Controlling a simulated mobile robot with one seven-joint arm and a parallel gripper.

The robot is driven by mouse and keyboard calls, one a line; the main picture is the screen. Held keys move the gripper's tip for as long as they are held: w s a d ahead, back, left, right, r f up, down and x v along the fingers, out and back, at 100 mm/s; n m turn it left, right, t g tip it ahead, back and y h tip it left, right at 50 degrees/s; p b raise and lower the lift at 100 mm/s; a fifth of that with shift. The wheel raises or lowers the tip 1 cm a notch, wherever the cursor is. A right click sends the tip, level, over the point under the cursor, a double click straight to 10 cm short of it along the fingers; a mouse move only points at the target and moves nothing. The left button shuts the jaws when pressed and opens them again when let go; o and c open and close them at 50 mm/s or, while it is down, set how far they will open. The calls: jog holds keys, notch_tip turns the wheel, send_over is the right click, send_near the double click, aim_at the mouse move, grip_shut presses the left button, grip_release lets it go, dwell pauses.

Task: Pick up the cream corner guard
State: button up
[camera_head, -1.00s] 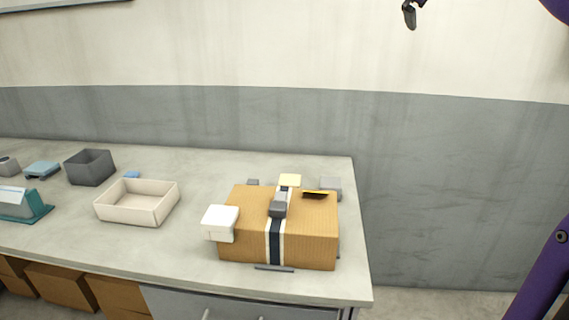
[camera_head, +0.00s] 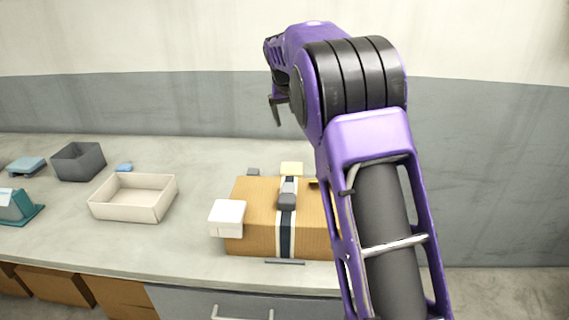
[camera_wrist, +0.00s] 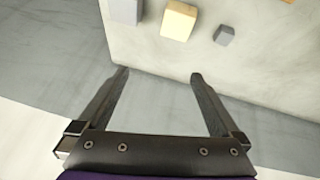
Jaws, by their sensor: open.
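A cream block (camera_head: 291,168), which I take as the cream corner guard, shows at the back edge of the cardboard box (camera_head: 255,228). It also shows at the top of the wrist view (camera_wrist: 178,20), between two grey blocks. A whiter corner piece (camera_head: 228,217) sits on the box's front left corner. My gripper (camera_head: 277,110) is in the air above and behind the box, close to the wall. In the wrist view its two fingers (camera_wrist: 160,75) are apart with nothing between them, and the cream block lies beyond their tips.
A grey block (camera_wrist: 224,35) and a larger grey block (camera_wrist: 126,10) flank the cream block. A dark striped band with a grey buckle (camera_head: 287,195) crosses the box. An open beige tray (camera_head: 133,200) and a dark grey bin (camera_head: 79,161) stand left. My arm covers the box's right side.

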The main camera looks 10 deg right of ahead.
jog(key=m+g+y, duration=0.1)
jog(key=m+y, duration=0.1)
send_near(292, 168)
jog(key=shift+h, duration=0.3)
jog(key=x, duration=0.4)
jog(key=shift+w+a+f, duration=0.1)
jog(key=shift+a, duration=0.05)
jog(key=shift+a+x, duration=0.1)
jog(key=shift+x, duration=1.35)
jog(key=shift+a+x, duration=0.15)
jog(key=shift+x, duration=1.35)
jog(key=shift+d, duration=0.1)
jog(key=c, duration=1)
